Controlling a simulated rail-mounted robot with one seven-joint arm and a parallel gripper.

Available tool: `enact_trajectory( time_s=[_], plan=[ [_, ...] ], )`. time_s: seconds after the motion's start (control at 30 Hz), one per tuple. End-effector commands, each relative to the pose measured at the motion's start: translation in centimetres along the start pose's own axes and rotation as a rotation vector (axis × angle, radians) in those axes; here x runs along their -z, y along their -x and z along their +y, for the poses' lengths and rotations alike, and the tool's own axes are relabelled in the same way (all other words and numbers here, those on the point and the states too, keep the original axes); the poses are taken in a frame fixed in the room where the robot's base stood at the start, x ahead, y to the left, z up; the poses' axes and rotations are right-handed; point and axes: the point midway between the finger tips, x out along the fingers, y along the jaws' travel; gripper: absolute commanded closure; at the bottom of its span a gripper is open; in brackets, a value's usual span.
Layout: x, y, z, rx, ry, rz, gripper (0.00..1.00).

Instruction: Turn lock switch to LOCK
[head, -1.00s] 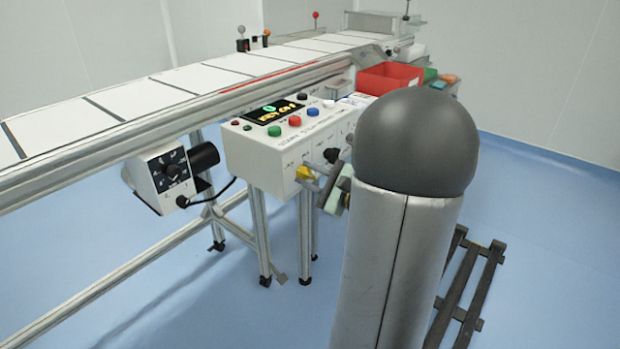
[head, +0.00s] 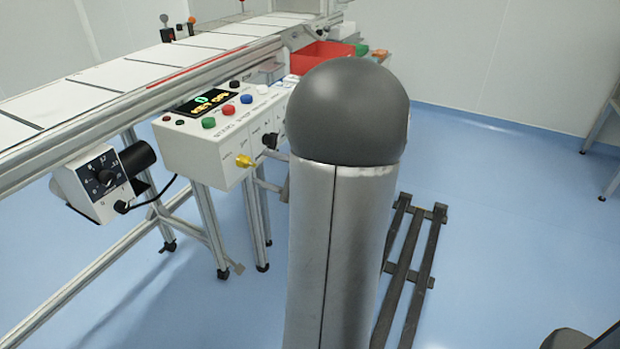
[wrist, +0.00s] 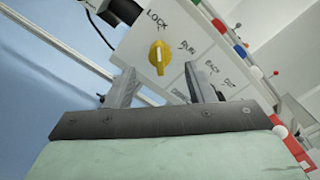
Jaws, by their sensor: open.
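The yellow lock switch (head: 244,160) is on the front of the white control box (head: 190,155), left of a black knob. In the wrist view the lock switch (wrist: 160,55) shows clearly, with LOCK printed above it and RUN to its right. Its ridge runs roughly up and down in that picture; I cannot tell which label it points to. My gripper (wrist: 162,88) is open and empty, its two fingers apart and pointing toward the panel. The switch appears beyond the fingertips, between them and apart from them. In the head view my gripper is mostly hidden behind my arm.
A conveyor (head: 140,75) runs behind the box. The box top has several coloured buttons and a lit display (head: 207,101). A motor unit (head: 100,180) hangs left of the box. A red bin (head: 320,55) and a dark floor rack (head: 410,250) are farther right.

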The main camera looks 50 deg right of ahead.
Motion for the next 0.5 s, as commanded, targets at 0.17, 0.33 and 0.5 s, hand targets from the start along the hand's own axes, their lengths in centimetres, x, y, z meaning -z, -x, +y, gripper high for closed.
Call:
enact_trajectory(
  time_s=[0.17, 0.33, 0.5],
  plan=[
    [-0.1, 4.6, -0.2, 0.004, -0.002, 0.004, 0.51],
    [0.0, 8.5, -0.2, 0.003, -0.001, 0.004, 0.51],
    [0.0, 11.2, -0.1, 0.002, -0.001, 0.004, 0.51]
  ],
)
